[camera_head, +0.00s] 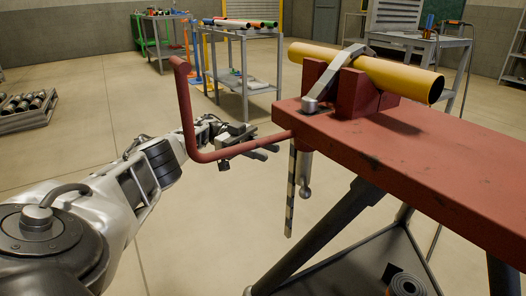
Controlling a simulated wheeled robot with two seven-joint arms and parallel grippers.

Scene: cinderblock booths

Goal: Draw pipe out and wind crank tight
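The yellow pipe (408,77) lies across the red vise block (353,93) on the red bench top (430,150). A grey metal strap (335,75) crosses over the pipe. The red crank (187,112) sticks out from the bench's left end, with a level bar and an upright handle. My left gripper (268,152) is at the crank's level bar, close to the bench end. Its fingers show behind and below the bar, but whether they grip it is unclear. My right gripper is out of view.
Behind stands a rack of coloured pipes (240,24). A crate of cylinders (28,110) sits on the floor at left. The floor between is open.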

